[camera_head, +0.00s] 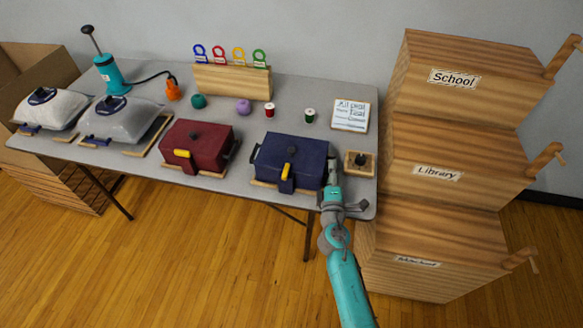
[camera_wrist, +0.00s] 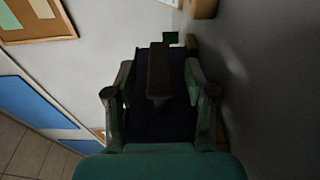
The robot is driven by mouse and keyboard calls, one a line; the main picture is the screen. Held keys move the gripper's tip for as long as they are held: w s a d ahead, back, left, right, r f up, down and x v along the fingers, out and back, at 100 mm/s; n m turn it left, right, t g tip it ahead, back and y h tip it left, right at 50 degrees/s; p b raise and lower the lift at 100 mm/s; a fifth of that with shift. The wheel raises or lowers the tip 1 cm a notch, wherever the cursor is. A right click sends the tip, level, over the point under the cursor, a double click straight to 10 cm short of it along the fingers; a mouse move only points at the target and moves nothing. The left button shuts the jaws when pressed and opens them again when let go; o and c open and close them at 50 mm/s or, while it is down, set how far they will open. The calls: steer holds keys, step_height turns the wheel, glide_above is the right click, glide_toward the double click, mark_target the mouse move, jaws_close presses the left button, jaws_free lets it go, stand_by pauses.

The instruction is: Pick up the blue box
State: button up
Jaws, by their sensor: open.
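The blue box (camera_head: 294,161) sits on a wooden base near the right front of the grey table in the head view. It has a dark knob on its lid, a yellow-handled latch on its front and a handle on its left side. Contact cannot be told.
A small wooden block with a black knob (camera_head: 359,163) stands close right of my gripper. The red box (camera_head: 198,147) is to the left. Stacked wooden crates (camera_head: 455,125) stand right of the table (camera_head: 220,105). Spools and yarn lie behind the blue box.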

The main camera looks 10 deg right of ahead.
jaws_close()
steer(key=shift+r, duration=0.15)
